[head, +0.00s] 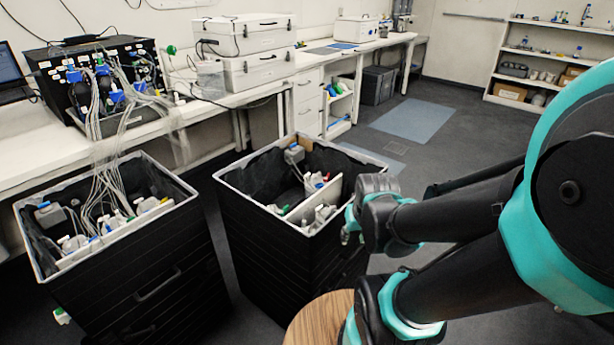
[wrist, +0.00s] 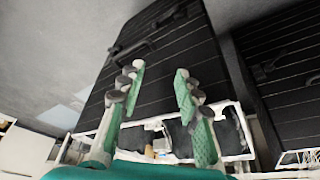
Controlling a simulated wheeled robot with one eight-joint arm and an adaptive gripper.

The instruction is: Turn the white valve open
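Several small pale fittings with coloured ends sit in the left black bin (head: 110,275) and the right black bin (head: 265,240). They include a whitish fitting (head: 72,243) in the left bin and another (head: 325,212) in the right bin. I cannot tell which, if any, is the white valve. My gripper (wrist: 160,75) is open and empty in the wrist view, its two green-padded fingers apart in front of the side and rim of a black bin. In the head view it is mostly hidden by my arm, near the right bin's right corner.
A wooden round top (head: 320,320) stands close below my arm. Pale tubes (head: 120,110) run from the bench apparatus (head: 100,75) into the left bin. White cases (head: 245,50) stand on the bench. Open floor (head: 455,125) lies beyond the right bin, towards shelves (head: 545,60).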

